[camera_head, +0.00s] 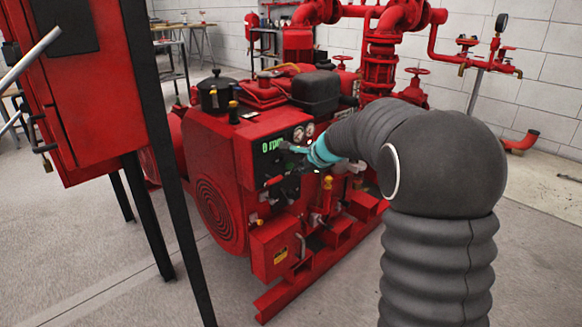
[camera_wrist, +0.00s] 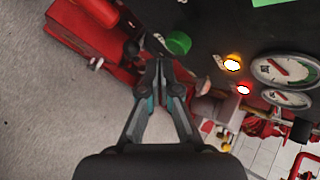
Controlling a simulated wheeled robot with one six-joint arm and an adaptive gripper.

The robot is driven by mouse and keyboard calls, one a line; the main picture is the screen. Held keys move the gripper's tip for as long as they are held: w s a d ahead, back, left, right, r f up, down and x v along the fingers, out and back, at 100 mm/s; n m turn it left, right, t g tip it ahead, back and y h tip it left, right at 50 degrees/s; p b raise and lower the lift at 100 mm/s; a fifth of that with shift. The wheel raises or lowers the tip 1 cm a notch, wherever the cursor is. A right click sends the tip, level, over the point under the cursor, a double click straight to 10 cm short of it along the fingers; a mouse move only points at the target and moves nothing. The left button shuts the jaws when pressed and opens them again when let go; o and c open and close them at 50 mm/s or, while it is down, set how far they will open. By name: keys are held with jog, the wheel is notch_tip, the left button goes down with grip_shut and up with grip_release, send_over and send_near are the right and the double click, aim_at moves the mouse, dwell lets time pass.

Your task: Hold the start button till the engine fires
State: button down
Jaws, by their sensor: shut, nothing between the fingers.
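The red engine (camera_head: 215,140) carries a dark control panel (camera_head: 262,168) with a green readout (camera_head: 272,144) that looks like "0 rpm". In the wrist view, a round green button (camera_wrist: 179,42) sits on the dark panel; I take it for the start button, but no label is legible. My gripper (camera_wrist: 160,66) is shut and empty, its tips just below and left of the green button in that view. Whether they touch the panel, I cannot tell. In the head view my gripper (camera_head: 292,148) is at the panel, and my arm partly hides the engine's right side.
A yellow lamp (camera_wrist: 232,63) and a red lamp (camera_wrist: 243,90) glow beside two gauges (camera_wrist: 285,70). A red cabinet (camera_head: 85,95) on black legs stands at the left. Red pipes (camera_head: 380,65) rise behind the engine. Grey floor (camera_head: 120,270) is open in front.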

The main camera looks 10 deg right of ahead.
dwell(0.6)
jog(key=shift+w+a+p, duration=0.25)
jog(key=shift+w+p, duration=0.05)
jog(key=shift+w, duration=0.05)
jog(key=shift+w+a, duration=0.25)
jog(key=shift+w, duration=0.1)
dwell(2.4)
dwell(1.1)
jog(key=shift+s+d, duration=0.5)
jog(key=shift+s, duration=0.2)
jog(key=s+d+b, duration=0.1)
jog(key=s, duration=0.1)
jog(key=s+d+b, duration=0.1)
jog(key=s+d, duration=0.1)
jog(key=shift+b, duration=0.3)
